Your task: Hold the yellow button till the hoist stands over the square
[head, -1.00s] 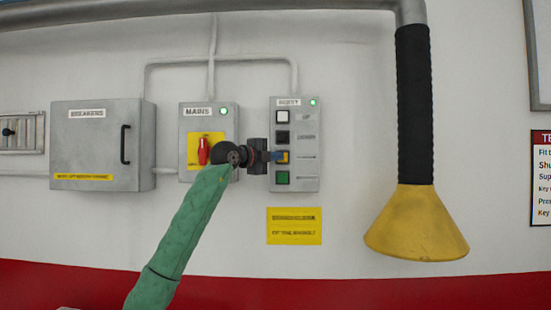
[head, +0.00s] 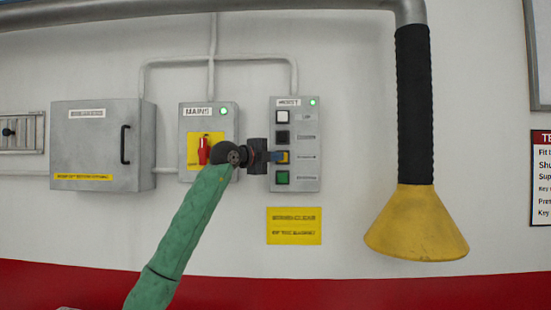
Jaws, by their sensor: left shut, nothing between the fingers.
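The grey hoist control box (head: 308,146) is on the wall, with a lit green lamp at its top. It has a column of white, black, yellow and green buttons. The yellow button (head: 285,157) is third from the top and partly hidden by my left gripper (head: 277,156). My left gripper is shut and empty, its fingertips at the yellow button; how far the button is pressed I cannot tell. My left arm comes up from below in a green sleeve. The hoist, the square and my right gripper are not in view.
Left of the hoist box is the mains box (head: 226,112) with a red switch (head: 204,150), close to my left wrist. A breaker cabinet (head: 90,150) is further left. A black hose with a yellow funnel (head: 416,225) hangs at the right. A yellow sign (head: 294,239) is below.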

